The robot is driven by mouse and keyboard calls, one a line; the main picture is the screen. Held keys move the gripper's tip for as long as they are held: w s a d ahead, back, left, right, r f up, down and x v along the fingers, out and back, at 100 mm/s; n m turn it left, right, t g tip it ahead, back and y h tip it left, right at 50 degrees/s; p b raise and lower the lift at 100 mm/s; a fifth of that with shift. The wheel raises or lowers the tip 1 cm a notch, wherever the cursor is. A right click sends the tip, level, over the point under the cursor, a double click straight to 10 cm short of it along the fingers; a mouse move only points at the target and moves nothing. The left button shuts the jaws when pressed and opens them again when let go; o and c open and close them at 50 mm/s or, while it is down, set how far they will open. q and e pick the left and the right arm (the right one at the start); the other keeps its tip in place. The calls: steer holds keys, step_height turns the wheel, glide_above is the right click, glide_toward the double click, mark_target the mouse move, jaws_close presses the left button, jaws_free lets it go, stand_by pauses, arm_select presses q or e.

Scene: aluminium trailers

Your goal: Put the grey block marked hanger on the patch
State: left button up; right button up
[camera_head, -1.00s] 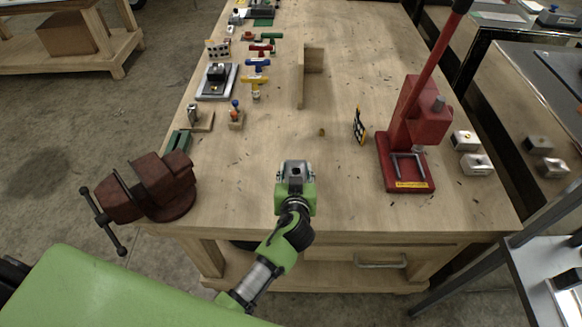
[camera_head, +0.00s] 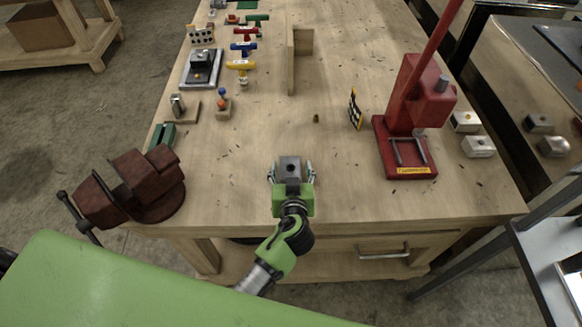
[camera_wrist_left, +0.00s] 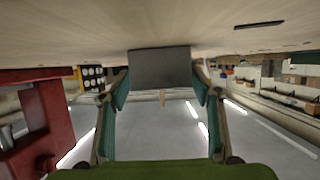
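A grey block (camera_head: 290,166) with a dark hole in its top stands on the wooden workbench near its front edge. In the left wrist view its dark grey face (camera_wrist_left: 160,68) meets the table surface. My left gripper (camera_head: 291,172) has its fingers spread on both sides of the block, with narrow gaps beside it. The gripper (camera_wrist_left: 161,82) also frames the block in the wrist view. Any lettering on the block is unreadable. I cannot make out the patch. My right gripper is not in view.
A brown vise (camera_head: 140,187) is at the front left corner. A wooden bracket (camera_head: 292,62) stands farther back. Small parts line the left edge. The bench around the block is clear.

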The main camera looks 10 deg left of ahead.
arm_select(q)
steer(key=shift+w+a, duration=0.15)
steer(key=shift+w, duration=0.05)
steer(key=shift+s, duration=0.15)
steer(key=b+v, duration=0.3)
steer(key=v, duration=0.8)
steer(key=shift+f, duration=0.1)
steer(key=shift+s+d+r, duration=0.25)
steer(key=shift+s, duration=0.1)
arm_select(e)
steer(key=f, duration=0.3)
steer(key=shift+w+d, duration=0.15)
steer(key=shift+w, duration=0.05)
